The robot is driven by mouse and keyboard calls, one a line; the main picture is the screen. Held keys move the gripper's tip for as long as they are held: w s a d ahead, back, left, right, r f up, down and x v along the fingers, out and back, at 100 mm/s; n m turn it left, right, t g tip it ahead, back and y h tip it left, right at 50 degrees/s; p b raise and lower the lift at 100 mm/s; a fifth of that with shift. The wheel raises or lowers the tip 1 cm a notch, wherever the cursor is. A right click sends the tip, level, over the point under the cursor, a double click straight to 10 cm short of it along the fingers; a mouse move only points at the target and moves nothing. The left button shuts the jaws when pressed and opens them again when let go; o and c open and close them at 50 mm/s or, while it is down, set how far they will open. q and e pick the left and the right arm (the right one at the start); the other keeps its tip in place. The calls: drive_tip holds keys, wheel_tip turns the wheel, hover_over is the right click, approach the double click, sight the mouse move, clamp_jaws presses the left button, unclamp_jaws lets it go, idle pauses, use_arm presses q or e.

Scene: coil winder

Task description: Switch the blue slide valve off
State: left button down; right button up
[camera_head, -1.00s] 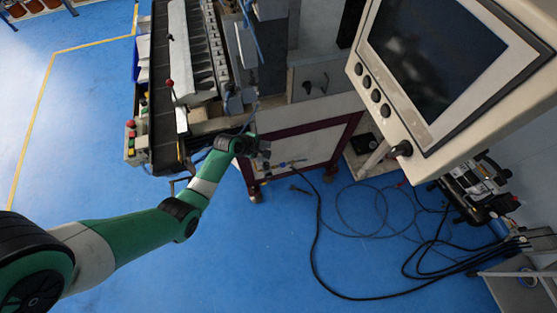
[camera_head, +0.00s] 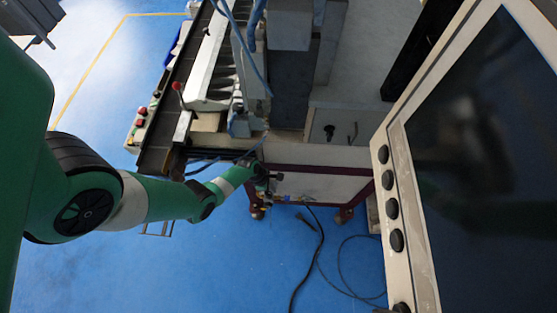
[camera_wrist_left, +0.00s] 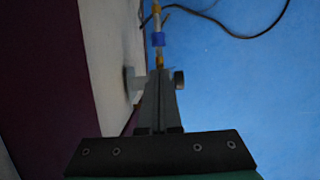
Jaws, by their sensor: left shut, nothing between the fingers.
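The blue slide valve (camera_wrist_left: 158,39) shows in the left wrist view as a small blue collar on a thin line with yellow fittings at either side of it. It lies just beyond my left gripper's fingertips (camera_wrist_left: 159,72), roughly in line with them. Those fingers are shut and empty; I cannot tell whether they touch the lower yellow fitting. In the head view my left gripper (camera_head: 274,178) is beside the upper edge of the machine's pale lower panel. The valve is too small there to make out clearly. My right gripper is not in view.
The maroon-framed panel (camera_head: 325,187) is close beside my left gripper. A large control screen (camera_head: 490,150) fills the right of the head view. Black cables (camera_head: 312,262) lie on the blue floor (camera_head: 215,275), which is open in front of the machine.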

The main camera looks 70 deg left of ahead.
sight(282, 198)
use_arm(q)
drive_tip(key=b+x, duration=0.8)
drive_tip(key=x, duration=0.1)
drive_tip(key=shift+w+f, duration=0.1)
drive_tip(key=shift+f, duration=0.3)
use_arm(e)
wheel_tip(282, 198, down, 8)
use_arm(q)
drive_tip(key=shift+r, duration=0.1)
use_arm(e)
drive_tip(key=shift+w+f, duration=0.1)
